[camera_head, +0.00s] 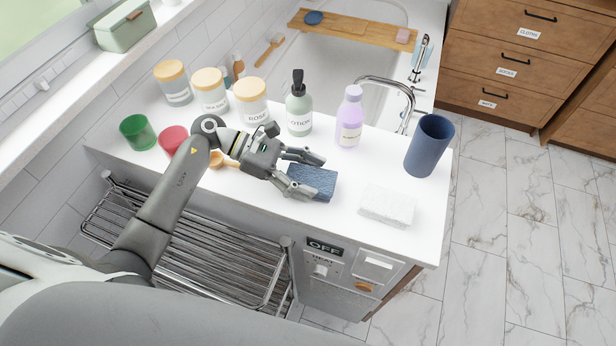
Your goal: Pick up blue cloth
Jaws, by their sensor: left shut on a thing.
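The blue cloth (314,181) is a dark blue folded block on the white counter, near its front edge. My left gripper (308,174) reaches it from the left, with its fingers at the cloth's left side and shut on it. The cloth's left end is partly hidden by the fingers. I cannot tell whether the cloth is clear of the counter. My right gripper is not in view.
A folded white cloth (388,206) lies to the right, with a blue cup (428,146) behind it. A lotion bottle (299,110), a purple bottle (349,122) and several jars stand behind. A towel rack (190,255) is below the counter.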

